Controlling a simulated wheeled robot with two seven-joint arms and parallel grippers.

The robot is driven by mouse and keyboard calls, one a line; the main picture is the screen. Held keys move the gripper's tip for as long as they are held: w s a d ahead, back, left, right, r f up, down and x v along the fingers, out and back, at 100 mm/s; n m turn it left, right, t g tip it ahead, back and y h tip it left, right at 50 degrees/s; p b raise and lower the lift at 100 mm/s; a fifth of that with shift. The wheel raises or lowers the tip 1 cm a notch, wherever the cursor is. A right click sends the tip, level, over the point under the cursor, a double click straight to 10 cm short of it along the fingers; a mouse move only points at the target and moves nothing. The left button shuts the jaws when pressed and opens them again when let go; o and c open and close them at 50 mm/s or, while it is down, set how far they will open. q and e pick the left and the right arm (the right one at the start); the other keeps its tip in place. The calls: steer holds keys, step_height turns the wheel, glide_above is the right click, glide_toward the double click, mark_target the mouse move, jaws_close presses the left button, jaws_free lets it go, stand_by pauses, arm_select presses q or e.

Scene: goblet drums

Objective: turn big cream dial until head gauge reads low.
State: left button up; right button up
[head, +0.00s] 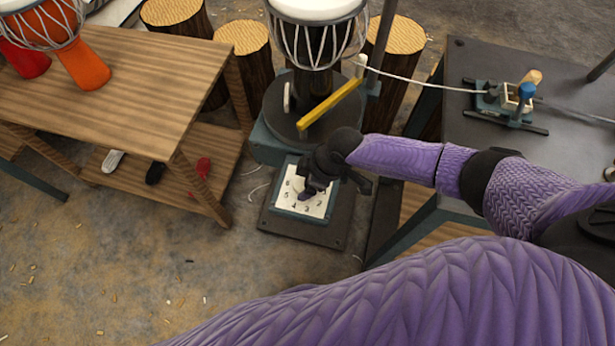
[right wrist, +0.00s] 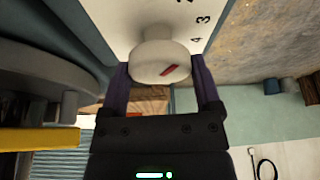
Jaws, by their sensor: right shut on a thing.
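The big cream dial (right wrist: 158,52) shows in the right wrist view as a round pale knob with a red mark on its face. It stands out from a white plate with numbers (right wrist: 204,8). My right gripper (right wrist: 161,72) has its two purple fingers on opposite sides of the dial and is shut on it. In the head view my right gripper (head: 314,186) covers the dial over the numbered plate (head: 290,201). A goblet drum (head: 314,42) stands behind on a dark round base. I cannot make out a gauge reading. My left gripper is not in view.
A yellow bar (head: 329,104) lies across the drum's base, close behind my right gripper. A dark bench (head: 480,60) with a small clamp device is at right. Log stools (head: 243,38) stand behind.

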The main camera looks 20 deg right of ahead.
steer(key=o, duration=1.1)
steer(key=shift+c, duration=0.2)
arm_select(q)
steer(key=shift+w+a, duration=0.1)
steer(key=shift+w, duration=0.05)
arm_select(e)
steer(key=shift+d+r, duration=0.1)
steer(key=shift+r, duration=0.25)
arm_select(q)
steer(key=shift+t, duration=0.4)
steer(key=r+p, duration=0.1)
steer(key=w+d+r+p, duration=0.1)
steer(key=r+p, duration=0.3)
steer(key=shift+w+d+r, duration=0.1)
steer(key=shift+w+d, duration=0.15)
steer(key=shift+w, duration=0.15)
arm_select(e)
steer(key=v, duration=0.9)
steer(key=shift+r, duration=0.1)
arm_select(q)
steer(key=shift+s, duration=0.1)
